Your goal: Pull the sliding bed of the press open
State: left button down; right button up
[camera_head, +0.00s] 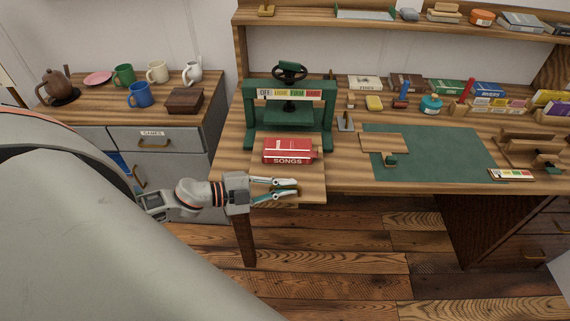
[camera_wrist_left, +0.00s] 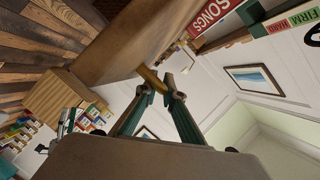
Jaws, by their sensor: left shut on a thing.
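The green press (camera_head: 329,118) stands at the left end of the workbench, with a dark handwheel on top and a coloured scale across its front. Its wooden sliding bed (camera_head: 314,183) sticks out toward me, past the bench's front edge. A red book marked SONGS (camera_head: 288,151) lies on the bed in front of the press. My left gripper (camera_head: 293,188) is at the bed's front end, shut on the brass handle (camera_wrist_left: 152,79), which shows between the fingertips in the left wrist view (camera_wrist_left: 163,95). My right gripper is in neither view.
A green mat (camera_head: 450,155) with small wooden pieces lies right of the press. Boxes, a glue pot and blocks fill the bench's back. A side cabinet (camera_head: 95,118) with mugs stands left. Open plank floor (camera_head: 350,245) lies in front.

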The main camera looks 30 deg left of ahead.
pick_arm(q)
jog(key=shift+s+d+p, duration=0.25)
jog(key=shift+s+d, duration=0.2)
jog(key=shift+s, duration=0.25)
jog(key=shift+s+d+p, duration=0.25)
jog(key=shift+s+d, duration=0.15)
jog(key=shift+s, duration=0.25)
jog(key=c, duration=2.4)
grip_release()
jog(key=shift+c, duration=0.2)
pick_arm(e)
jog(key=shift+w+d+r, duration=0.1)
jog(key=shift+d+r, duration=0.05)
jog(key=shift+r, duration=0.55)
pick_arm(q)
jog(key=v, duration=1.2)
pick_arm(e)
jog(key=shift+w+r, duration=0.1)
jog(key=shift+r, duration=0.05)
